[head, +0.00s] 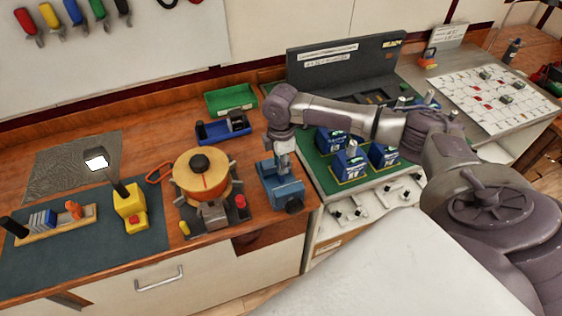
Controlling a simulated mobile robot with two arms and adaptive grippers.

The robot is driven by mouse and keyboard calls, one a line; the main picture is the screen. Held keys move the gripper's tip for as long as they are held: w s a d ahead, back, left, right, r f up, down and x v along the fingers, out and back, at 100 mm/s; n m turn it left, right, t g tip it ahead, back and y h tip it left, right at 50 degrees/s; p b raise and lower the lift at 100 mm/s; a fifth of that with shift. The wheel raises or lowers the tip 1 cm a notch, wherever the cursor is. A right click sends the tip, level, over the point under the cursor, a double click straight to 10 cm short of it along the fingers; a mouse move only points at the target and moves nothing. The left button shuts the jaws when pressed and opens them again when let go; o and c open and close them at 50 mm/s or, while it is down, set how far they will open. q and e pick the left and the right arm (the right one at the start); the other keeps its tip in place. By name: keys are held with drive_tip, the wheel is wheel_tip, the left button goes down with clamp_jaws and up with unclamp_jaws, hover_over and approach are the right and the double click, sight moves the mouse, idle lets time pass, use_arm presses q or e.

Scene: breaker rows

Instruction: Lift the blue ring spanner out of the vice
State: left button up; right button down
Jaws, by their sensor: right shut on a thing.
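The blue vice (283,191) stands at the right part of the wooden bench, near its front edge. My right gripper (284,158) comes down from above, directly over the vice jaws, and is shut on the blue ring spanner. The spanner is mostly hidden by the fingers and is too small to make out clearly; I cannot tell whether its lower end is still between the jaws. My left gripper is not in view.
A round orange-and-wood device (203,180) stands just left of the vice. Blue boxes (349,163) stand on the green board to the right, under my right arm. A green tray (231,100) and a blue holder (222,128) lie behind. A yellow lamp base (130,208) stands left.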

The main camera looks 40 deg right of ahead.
drive_tip(key=shift+r+p, duration=1.95)
drive_tip(key=shift+r, duration=1.4)
